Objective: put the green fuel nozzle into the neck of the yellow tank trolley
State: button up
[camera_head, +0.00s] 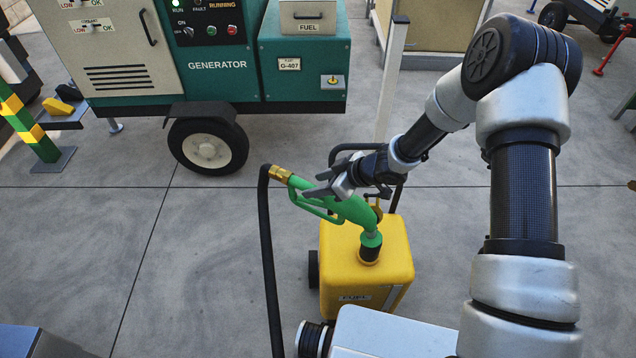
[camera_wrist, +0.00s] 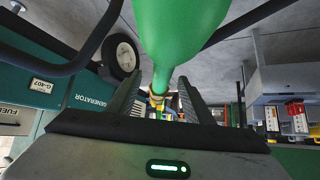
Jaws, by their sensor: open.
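The green fuel nozzle (camera_head: 352,210) stands tilted at the yellow tank trolley (camera_head: 345,265), its green collar down at the dark neck (camera_head: 369,254) on top. The spout is hidden, apparently inside the neck. A brass fitting joins its upper left end to a black hose. My gripper (camera_head: 324,184) is at the nozzle's upper body, jaws open. In the wrist view the green body (camera_wrist: 175,35) runs between the two spread fingers of my gripper (camera_wrist: 159,82). I cannot tell whether either finger touches it.
The black hose (camera_head: 267,250) hangs down left of the trolley. A green generator (camera_head: 220,55) on wheels stands behind, with a pale post (camera_head: 390,80) to its right. A green-and-yellow post (camera_head: 32,130) stands far left.

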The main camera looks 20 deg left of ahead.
jog(key=p+v, duration=0.4)
jog(key=v, duration=1.3)
jog(key=shift+r, duration=0.25)
jog(key=shift+d, duration=0.1)
